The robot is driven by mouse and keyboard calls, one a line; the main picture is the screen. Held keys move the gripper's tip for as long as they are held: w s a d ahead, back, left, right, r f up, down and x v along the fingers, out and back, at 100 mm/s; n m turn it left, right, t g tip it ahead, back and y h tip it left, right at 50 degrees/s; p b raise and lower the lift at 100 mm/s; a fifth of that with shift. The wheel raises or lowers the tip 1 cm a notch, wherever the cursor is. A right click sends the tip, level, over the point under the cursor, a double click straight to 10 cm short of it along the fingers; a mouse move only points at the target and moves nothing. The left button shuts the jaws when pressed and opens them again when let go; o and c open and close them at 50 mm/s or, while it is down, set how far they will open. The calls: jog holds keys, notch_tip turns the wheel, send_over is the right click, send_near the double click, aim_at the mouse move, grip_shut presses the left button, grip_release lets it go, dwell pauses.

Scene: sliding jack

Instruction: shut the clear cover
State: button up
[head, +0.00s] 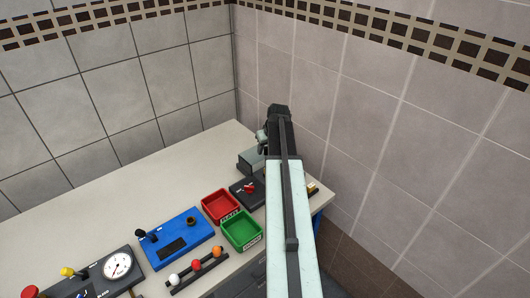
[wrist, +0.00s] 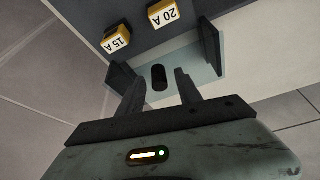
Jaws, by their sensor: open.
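In the wrist view, the clear cover (wrist: 182,55) shows as a pale, see-through bluish plate beside a dark panel, with a dark upright piece at each side. A dark rounded knob or slot (wrist: 158,77) is on it. My gripper (wrist: 159,72) is open, with one finger on each side of this dark part as seen from the wrist. I cannot tell whether the fingers touch it. Yellow blocks marked 15 A (wrist: 116,40) and 20 A (wrist: 166,15) sit uncovered on the dark panel.
The head view shows a bench (head: 120,220) with a red bin (head: 220,206), a green bin (head: 241,231), a blue box with levers (head: 178,238) and a gauge panel (head: 118,265). A tiled wall (head: 400,150) stands close on the right.

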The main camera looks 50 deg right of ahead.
grip_shut()
dwell(1.3)
